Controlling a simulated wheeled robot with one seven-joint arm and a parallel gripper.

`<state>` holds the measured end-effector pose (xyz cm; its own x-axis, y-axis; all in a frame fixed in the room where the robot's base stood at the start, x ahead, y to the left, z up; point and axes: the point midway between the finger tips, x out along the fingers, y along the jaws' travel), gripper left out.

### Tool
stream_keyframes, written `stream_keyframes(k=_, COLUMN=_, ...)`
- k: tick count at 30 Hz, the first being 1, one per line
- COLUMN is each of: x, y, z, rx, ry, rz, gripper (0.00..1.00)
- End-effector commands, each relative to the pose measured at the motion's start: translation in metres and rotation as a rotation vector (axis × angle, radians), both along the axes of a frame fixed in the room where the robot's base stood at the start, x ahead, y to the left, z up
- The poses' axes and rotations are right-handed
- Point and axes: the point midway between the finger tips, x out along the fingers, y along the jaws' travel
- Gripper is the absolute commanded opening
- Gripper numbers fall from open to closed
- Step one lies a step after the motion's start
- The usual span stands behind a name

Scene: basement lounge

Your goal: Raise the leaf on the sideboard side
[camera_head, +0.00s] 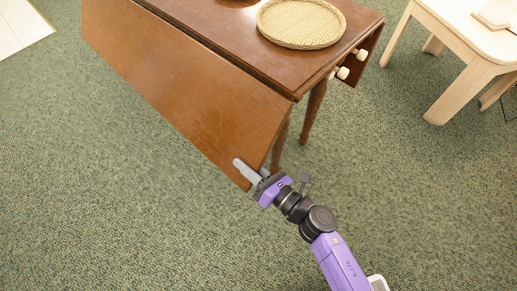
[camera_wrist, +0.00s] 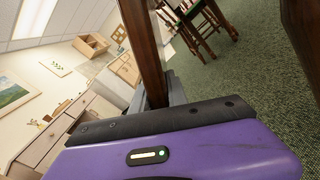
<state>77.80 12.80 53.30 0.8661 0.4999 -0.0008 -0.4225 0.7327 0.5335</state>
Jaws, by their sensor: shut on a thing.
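The brown wooden drop-leaf table (camera_head: 225,28) stands on the carpet. Its near leaf (camera_head: 190,85) slopes down and outward from the hinge line, below the level of the top. My gripper (camera_head: 252,173) is shut on this leaf near its lower corner, with one finger on the outer face. In the wrist view the leaf's edge (camera_wrist: 146,45) rises from between the fingers (camera_wrist: 165,92). A pale sideboard (camera_wrist: 62,130) with drawers shows at the left of the wrist view.
A round woven tray (camera_head: 300,22) rests on the tabletop. Two pale knobs (camera_head: 342,73) stick out at the table's end. A light wooden table (camera_head: 470,50) stands at the right. The carpet (camera_head: 90,190) left of the leaf is clear. A dark chair (camera_wrist: 200,25) shows in the wrist view.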

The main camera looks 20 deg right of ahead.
Motion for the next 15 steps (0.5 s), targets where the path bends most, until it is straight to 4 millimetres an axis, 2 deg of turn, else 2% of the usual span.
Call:
stream_keyframes(k=1, x=-0.006, y=0.008, z=0.014, rx=0.041, ry=0.026, rz=0.002, gripper=0.00)
stream_keyframes(k=8, x=-0.024, y=0.039, z=0.049, rx=0.232, ry=0.135, rz=0.002, gripper=0.00)
stream_keyframes(k=15, x=-0.037, y=0.063, z=0.094, rx=0.429, ry=0.249, rz=0.000, gripper=0.00)
